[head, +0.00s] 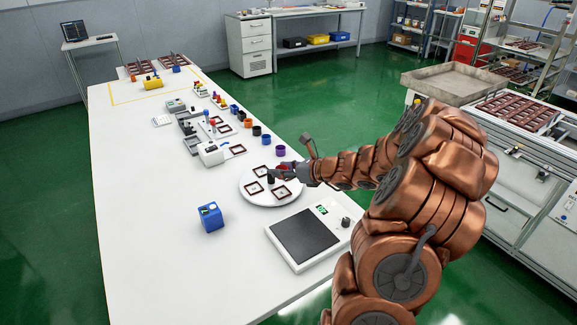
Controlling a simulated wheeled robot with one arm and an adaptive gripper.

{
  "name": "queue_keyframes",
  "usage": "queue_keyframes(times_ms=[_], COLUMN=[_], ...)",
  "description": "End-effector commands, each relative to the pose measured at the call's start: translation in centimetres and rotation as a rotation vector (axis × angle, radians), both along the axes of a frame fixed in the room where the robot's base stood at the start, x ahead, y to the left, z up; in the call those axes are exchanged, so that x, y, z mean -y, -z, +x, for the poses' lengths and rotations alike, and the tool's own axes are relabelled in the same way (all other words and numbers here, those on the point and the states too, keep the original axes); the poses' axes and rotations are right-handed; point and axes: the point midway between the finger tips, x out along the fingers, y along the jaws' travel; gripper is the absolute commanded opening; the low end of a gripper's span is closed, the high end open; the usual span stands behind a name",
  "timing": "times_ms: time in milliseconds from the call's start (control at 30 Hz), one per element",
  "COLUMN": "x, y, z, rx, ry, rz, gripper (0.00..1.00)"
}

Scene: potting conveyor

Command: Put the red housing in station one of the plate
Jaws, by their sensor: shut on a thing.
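The plate (246,191) is a white round disc on the long white table. It bears dark red square frames at its left, front right and back, and a black knob (271,178) at its middle. My gripper (279,172) is over the plate's back right part, beside the knob. It is shut on a small red thing, likely the red housing (284,168), mostly hidden by the fingers. I cannot tell whether the housing touches the plate. The station numbers cannot be read.
A scale (303,236) with a dark pan stands in front of the plate. A blue box (210,217) is front left. Coloured cups, such as the purple one (280,150), and small devices line the table behind. The table's left side (140,200) is clear.

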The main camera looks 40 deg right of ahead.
Motion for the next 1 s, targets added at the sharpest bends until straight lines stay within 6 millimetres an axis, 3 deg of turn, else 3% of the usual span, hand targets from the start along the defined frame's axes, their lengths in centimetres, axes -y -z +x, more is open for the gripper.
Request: queue_keyframes(times_ms=[400, 667, 800, 1000], x=[4.0, 4.9, 4.7, 4.8], y=[0.6, 0.6, 2.6, 4.0], z=[3.2, 4.1, 3.9, 4.0], rx=[-0.004, -0.001, -0.004, -0.001], ry=[0.002, -0.002, -0.001, -0.001], rz=[-0.002, -0.002, 0.004, 0.001], gripper=[0.22, 0.22, 0.22, 0.22])
